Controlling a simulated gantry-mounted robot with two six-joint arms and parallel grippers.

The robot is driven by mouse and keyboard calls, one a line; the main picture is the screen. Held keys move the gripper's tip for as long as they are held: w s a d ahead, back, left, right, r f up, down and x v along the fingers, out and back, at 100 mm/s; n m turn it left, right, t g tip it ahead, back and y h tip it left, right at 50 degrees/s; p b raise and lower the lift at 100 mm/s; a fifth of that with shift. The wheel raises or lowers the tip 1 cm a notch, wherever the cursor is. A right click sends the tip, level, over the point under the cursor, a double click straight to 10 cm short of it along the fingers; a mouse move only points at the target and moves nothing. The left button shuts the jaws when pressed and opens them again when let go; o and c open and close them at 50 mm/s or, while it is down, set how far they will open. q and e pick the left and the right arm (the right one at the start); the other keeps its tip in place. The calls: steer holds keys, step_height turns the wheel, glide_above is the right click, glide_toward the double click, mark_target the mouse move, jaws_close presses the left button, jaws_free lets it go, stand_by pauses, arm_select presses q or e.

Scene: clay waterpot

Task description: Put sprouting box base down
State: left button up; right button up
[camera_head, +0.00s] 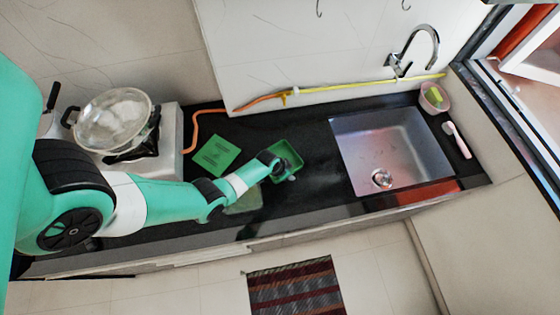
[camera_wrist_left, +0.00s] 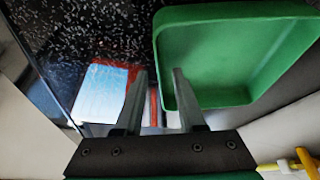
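The sprouting box base is a green open tray (camera_head: 290,153) at the middle of the black counter; it also fills the upper right of the left wrist view (camera_wrist_left: 225,60). It looks to be on or close to the counter; I cannot tell if it touches. My left gripper (camera_head: 276,172) is at the tray's near left side and hides part of it. In the left wrist view my left gripper (camera_wrist_left: 161,75) has its fingers apart, around the tray's left wall, with a gap showing beside the left finger. My right gripper is out of view.
A flat green slotted panel (camera_head: 214,156) lies left of the tray, and a pale green piece (camera_head: 245,200) lies partly under my arm. A sink (camera_head: 390,150) is to the right. A stove with a glass-lidded pan (camera_head: 112,115) is at left. Bare counter lies between tray and sink.

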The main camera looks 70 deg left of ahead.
arm_select(q)
steer(key=shift+w+f, duration=0.1)
steer(key=shift+f, duration=0.15)
jaws_close()
stand_by(1.3)
